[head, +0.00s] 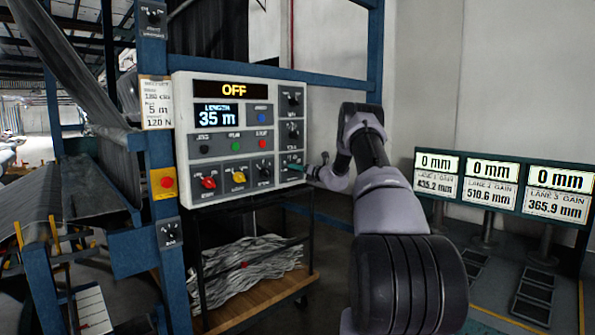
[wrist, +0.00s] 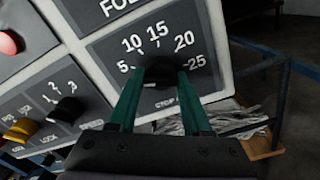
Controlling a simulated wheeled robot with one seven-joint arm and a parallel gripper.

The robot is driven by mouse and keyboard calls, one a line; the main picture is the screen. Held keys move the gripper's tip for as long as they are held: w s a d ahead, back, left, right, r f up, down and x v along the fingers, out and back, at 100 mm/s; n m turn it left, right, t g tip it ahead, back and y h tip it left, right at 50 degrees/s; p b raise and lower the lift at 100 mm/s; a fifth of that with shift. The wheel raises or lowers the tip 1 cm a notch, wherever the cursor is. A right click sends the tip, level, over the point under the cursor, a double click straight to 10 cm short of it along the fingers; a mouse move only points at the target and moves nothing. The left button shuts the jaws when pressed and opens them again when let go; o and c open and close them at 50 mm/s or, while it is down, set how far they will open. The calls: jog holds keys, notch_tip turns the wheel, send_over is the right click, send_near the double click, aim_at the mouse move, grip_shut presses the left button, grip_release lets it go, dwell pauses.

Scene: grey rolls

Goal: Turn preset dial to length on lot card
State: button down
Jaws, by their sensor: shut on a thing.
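The control panel (head: 240,125) shows OFF and LENGTH 35 m. My gripper (head: 298,168) is at its lower right dial. In the wrist view my gripper (wrist: 160,76) is shut on the black dial knob (wrist: 162,68), one green finger on each side. The dial's scale reads 5, 10, 15, 20, 25, and a partly hidden label below begins with STOP. I cannot tell where its pointer stands. The lot card (head: 157,103) is on the blue post left of the panel; its small print seems to include 5 m and 120 N.
A red push button (head: 167,182) is on the post below the card. Red and yellow knobs (head: 238,176) are close by on the panel. A wheeled cart (head: 245,300) with grey material stands below. Three lane displays (head: 490,185) reading 0 mm stand at the right.

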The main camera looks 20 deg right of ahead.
jog(key=shift+m, duration=1)
jog(key=shift+f, duration=0.1)
jog(key=shift+c, duration=1.8)
grip_release()
jog(key=shift+s, duration=0.1)
jog(key=v, duration=1)
jog(key=shift+s, duration=0.3)
jog(key=shift+d, duration=0.15)
